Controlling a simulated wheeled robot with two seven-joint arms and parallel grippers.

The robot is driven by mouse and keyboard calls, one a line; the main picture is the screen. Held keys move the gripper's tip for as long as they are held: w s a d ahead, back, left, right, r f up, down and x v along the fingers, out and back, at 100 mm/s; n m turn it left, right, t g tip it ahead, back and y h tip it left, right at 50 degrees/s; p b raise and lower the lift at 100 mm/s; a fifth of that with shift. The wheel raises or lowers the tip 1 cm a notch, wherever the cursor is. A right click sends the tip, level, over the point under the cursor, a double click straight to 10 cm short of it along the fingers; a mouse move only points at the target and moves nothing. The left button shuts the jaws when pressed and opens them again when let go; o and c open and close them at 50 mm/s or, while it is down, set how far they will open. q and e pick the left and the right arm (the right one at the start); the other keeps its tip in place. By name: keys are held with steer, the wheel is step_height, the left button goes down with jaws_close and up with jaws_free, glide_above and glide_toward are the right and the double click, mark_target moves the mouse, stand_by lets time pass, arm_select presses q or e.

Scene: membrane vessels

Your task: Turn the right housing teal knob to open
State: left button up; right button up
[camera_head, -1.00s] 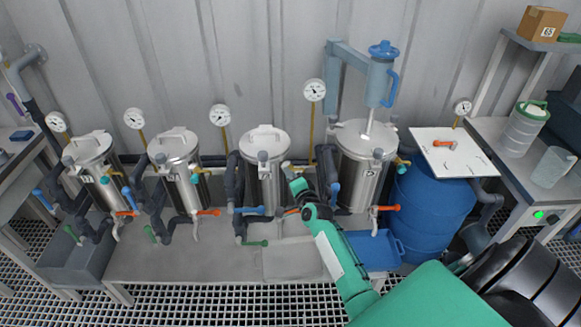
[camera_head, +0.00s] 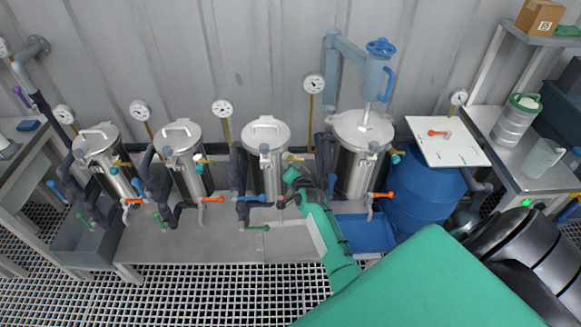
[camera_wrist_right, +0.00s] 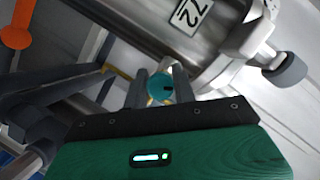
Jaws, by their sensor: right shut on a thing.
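A row of steel housings stands along the wall in the head view. My right gripper (camera_head: 290,175) reaches the right side of the third housing from the left (camera_head: 266,180), hiding its teal knob there. In the right wrist view, the teal knob (camera_wrist_right: 160,88) sits between the two dark fingers, which are shut on it. A dark mark shows on the knob's face; its exact turn is hard to tell. The steel housing with a 72 label (camera_wrist_right: 190,12) is just beyond it. The rightmost, wider housing (camera_head: 357,165) has its own teal knob (camera_head: 396,157). My left gripper is not in view.
Orange levers (camera_head: 383,195), blue levers (camera_head: 250,198) and dark pipes crowd the housings' lower fronts. A blue tray (camera_head: 375,234) and a blue barrel (camera_head: 418,205) lie right of my gripper. Pressure gauges (camera_head: 314,83) stand behind. The bench front (camera_head: 190,250) is mostly clear.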

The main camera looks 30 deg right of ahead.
steer(key=shift+f, duration=0.1)
steer(key=o, duration=1)
steer(key=b+v, duration=0.2)
steer(key=v, duration=1.1)
steer(key=shift+s+a, duration=0.2)
steer(key=shift+s, duration=0.15)
